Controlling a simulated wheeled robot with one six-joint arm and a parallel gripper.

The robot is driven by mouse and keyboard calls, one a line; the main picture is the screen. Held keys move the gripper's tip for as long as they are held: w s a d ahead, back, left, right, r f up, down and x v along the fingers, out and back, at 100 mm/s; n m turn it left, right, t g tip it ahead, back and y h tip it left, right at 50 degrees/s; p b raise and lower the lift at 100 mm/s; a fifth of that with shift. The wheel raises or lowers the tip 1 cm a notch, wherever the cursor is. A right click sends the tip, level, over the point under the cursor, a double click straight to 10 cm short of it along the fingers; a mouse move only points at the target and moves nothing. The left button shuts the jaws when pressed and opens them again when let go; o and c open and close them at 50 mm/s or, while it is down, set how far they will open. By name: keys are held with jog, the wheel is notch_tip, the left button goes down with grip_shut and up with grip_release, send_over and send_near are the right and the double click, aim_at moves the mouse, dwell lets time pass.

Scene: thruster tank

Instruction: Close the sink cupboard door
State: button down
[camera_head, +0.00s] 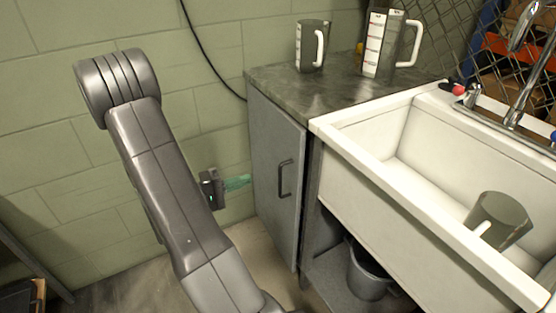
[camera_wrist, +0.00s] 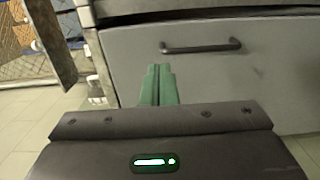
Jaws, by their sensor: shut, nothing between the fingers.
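The sink cupboard door (camera_head: 268,150) is a grey panel under the dark worktop, left of the sink. Its dark bar handle (camera_head: 285,178) is near the sink-side edge. The door (camera_wrist: 230,85) and handle (camera_wrist: 200,47) fill much of the wrist view, with a dark strip along the handle-side edge. The door stands close to the cupboard front; I cannot tell whether it is fully closed. My gripper (camera_head: 248,179) is shut and empty by the door's left edge. Its green fingers (camera_wrist: 158,68) overlap the panel in the wrist view; contact is unclear.
The worktop (camera_head: 300,85) holds two measuring jugs (camera_head: 312,45) (camera_head: 380,45). The white sink (camera_head: 400,215) has a cup (camera_head: 498,220) in it and a tap (camera_head: 520,90). A bucket (camera_head: 367,275) stands below the sink. A green block wall (camera_head: 60,120) is behind my arm.

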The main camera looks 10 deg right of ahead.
aim_at(296, 163)
jog(key=b+x, duration=0.1)
jog(key=x, duration=1.2)
jog(key=shift+w+d+f, duration=0.1)
jog(key=shift+d, duration=0.25)
jog(key=b+x, duration=0.2)
jog(key=shift+d+f, duration=0.15)
jog(key=shift+d, duration=0.35)
jog(key=shift+w+r, duration=0.1)
jog(key=shift+r, duration=0.2)
jog(key=shift+r, duration=0.1)
